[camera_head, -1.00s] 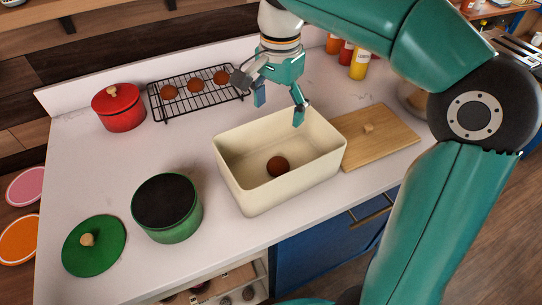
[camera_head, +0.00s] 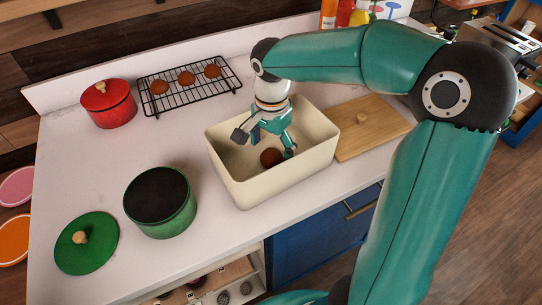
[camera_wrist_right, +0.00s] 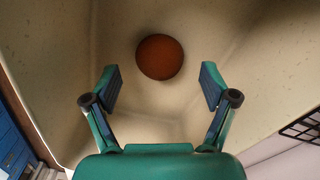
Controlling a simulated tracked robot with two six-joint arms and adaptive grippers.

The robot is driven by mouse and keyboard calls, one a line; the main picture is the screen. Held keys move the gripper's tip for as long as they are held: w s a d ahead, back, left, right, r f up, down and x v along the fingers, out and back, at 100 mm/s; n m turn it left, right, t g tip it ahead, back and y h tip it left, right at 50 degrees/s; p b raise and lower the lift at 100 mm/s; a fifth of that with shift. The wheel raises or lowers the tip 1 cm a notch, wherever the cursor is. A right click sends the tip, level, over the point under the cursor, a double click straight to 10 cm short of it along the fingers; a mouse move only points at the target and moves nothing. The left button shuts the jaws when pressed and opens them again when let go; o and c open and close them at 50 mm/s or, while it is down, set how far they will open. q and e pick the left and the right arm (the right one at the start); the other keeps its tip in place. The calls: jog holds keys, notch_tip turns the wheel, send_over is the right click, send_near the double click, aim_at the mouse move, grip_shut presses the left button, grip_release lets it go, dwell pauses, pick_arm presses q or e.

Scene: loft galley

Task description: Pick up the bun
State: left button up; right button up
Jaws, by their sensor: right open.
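A round brown bun (camera_head: 271,157) lies on the floor of the cream rectangular bin (camera_head: 226,170). My right gripper (camera_head: 268,150) reaches down into the bin from above, its fingers spread and close to the bun. In the right wrist view the bun (camera_wrist_right: 160,57) sits ahead of the two fingertips, centred between them. The fingers (camera_wrist_right: 160,88) are apart with nothing between them. My left gripper does not show.
A red pot (camera_head: 108,104), a green pot (camera_head: 160,203) and a green lid (camera_head: 87,243) are to the left. The counter between them is clear.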

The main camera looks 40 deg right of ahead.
jog(key=shift+f, duration=1.3)
jog(key=c, duration=1.1)
jog(key=shift+r, duration=0.2)
